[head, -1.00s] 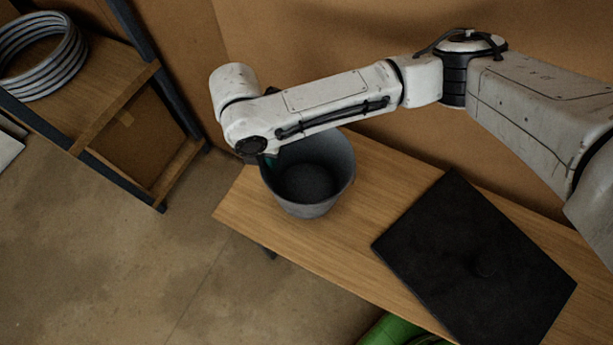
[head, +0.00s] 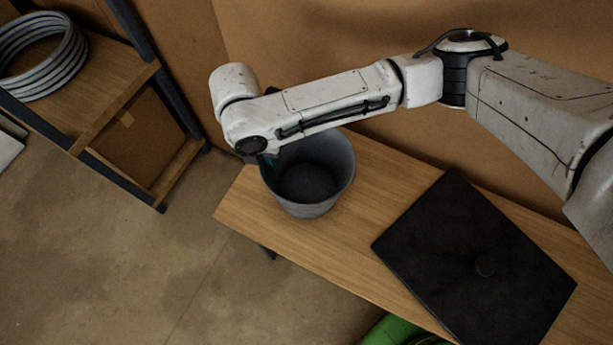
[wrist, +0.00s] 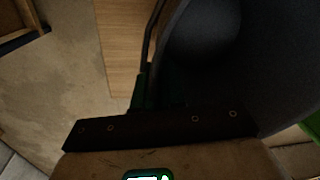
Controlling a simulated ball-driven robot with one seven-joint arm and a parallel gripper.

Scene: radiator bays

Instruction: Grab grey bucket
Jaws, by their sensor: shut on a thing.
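The grey bucket (head: 311,205) stands upright at the left end of the wooden bench, and its open top shows an empty-looking dark inside. My gripper (head: 269,160) is at the bucket's left rim, mostly hidden under my wrist. In the wrist view the bucket (wrist: 265,70) fills the upper right. My gripper (wrist: 152,92) is shut on its rim there, with dark green fingers in deep shadow. The exact contact of the fingertips is hard to see.
A black square panel with a small knob (head: 475,262) lies on the wooden bench (head: 390,190), right of the bucket. A shelf (head: 95,85) with a coiled grey hose (head: 42,55) stands at left. A green object (head: 392,331) is below the bench. A brown wall is behind.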

